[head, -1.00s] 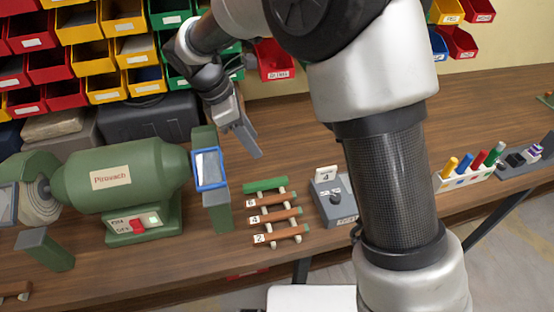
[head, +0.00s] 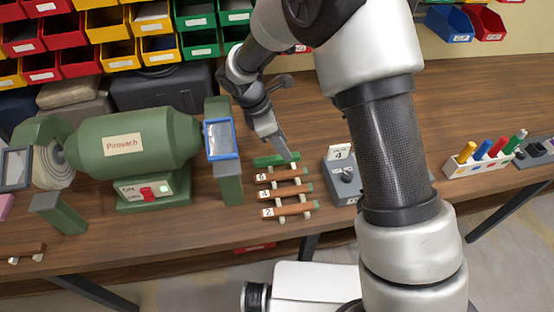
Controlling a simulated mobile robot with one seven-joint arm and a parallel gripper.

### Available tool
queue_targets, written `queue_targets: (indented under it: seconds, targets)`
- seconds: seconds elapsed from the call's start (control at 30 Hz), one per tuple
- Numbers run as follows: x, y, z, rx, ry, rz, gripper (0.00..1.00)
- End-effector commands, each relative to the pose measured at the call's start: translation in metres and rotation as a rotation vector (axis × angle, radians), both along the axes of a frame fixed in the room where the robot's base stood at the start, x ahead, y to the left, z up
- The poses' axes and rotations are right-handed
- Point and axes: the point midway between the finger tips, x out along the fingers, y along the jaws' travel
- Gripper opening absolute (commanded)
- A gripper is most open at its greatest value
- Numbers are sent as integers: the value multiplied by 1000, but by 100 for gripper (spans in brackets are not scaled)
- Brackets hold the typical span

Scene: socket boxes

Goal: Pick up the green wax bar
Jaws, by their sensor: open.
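The green wax bar (head: 268,161) lies crosswise at the far end of a small rack on the workbench, beyond several brown bars. My gripper (head: 286,150) is open and points down at the right part of the green bar. Its fingertips overlap the bar's right part in the picture. I cannot tell whether they touch it or hover just above it. Nothing shows between the fingers.
Brown bars with number labels (head: 287,191) lie in front of the green bar. A green polishing machine (head: 125,146) stands to the left. A grey box marked 4 (head: 342,178) and a holder of coloured pens (head: 470,165) stand to the right. Coloured bins hang behind.

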Motion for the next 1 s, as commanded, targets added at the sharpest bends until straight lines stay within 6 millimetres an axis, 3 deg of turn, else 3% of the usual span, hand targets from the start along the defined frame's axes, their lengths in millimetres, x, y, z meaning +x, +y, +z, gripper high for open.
queue_targets:
  seconds: [0.3, 1.0]
  targets:
    - [7, -15, -41, -1, 2, -1, 41]
    - [8, -16, -47, 0, 0, -1, 41]
